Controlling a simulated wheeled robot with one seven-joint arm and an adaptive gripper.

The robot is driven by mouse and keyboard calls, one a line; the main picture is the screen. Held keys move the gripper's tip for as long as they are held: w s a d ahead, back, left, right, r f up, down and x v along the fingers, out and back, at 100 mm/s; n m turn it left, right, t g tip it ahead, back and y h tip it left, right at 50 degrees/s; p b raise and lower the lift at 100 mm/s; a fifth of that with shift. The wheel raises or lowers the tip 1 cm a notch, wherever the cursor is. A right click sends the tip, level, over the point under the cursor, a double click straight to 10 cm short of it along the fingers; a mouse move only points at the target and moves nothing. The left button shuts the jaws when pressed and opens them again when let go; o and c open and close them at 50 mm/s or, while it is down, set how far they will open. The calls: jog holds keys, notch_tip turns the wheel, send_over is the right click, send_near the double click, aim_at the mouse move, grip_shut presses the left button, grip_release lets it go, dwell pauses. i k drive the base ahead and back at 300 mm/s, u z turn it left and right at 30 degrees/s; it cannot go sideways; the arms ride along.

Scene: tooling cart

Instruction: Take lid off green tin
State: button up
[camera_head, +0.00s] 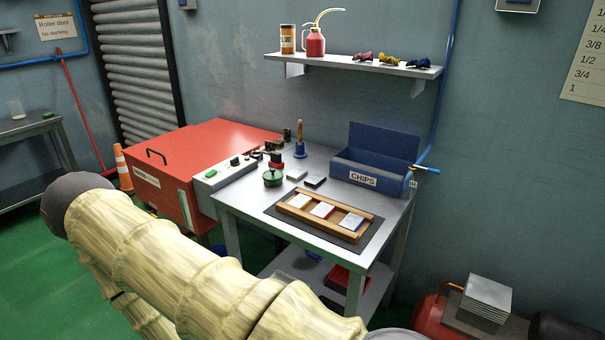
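A small round green tin (273,179) stands on the grey metal cart top (240,206), near its left side. Its top looks closed, with a small dark knob or handle in the middle. The tin is small in this view, so the seam between lid and body cannot be made out. My gripper is not in view. A pale, ribbed arm, which appears to be mine, crosses the lower left foreground, well in front of the cart.
Close around the tin are a red-and-black item (276,160), a blue handbell (300,149) and small white and black blocks. A wooden tray (283,209) lies in front; a blue CHIPS bin (375,162) stands behind right. A red cabinet (210,145) adjoins the left.

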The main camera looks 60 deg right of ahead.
aim_at(272, 175)
jog(key=z, duration=1.45)
